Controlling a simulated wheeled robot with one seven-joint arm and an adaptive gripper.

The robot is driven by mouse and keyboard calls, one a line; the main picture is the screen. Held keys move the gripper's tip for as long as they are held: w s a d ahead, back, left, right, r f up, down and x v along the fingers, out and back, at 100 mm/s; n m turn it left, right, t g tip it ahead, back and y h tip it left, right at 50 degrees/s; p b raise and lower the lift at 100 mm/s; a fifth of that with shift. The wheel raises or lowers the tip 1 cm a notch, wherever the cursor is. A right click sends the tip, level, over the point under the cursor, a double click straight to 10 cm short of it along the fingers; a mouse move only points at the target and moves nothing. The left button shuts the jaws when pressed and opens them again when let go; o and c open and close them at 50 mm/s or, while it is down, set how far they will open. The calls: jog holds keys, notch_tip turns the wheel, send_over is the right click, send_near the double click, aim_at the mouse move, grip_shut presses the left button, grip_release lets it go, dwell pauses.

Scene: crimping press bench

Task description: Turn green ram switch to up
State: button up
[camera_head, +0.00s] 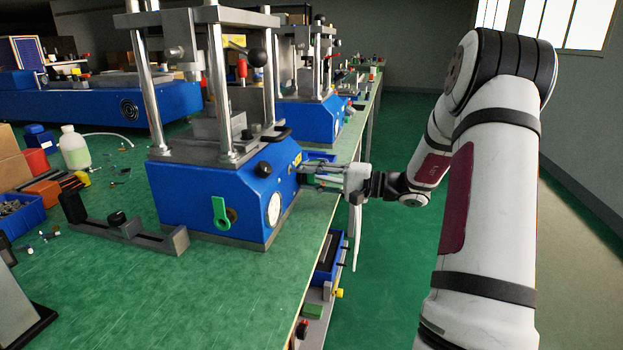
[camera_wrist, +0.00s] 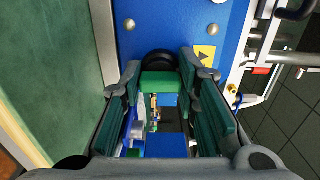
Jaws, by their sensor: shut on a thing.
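The green ram switch appears in the wrist view as a green block (camera_wrist: 158,84) in front of a round black base (camera_wrist: 159,62) on the blue press face. My gripper (camera_wrist: 160,96) has a dark-padded finger on each side of this block and is shut on it. In the head view, my gripper (camera_head: 311,178) reaches in from the right to the right-hand face of the blue press (camera_head: 203,199). There the switch is hidden by the fingers. I cannot tell which way the switch points.
A second green lever (camera_head: 220,213) and a round gauge (camera_head: 273,209) are on the press's near side. A yellow warning sticker (camera_wrist: 205,53) is beside the switch. More presses stand behind along the green bench (camera_head: 230,290). The aisle floor (camera_head: 390,285) right of the bench is clear.

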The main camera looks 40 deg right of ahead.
jog(key=o, duration=1.1)
jog(key=shift+o, duration=0.2)
jog(key=shift+s+d, duration=0.1)
jog(key=v, duration=1.1)
jog(key=shift+s+d, duration=0.3)
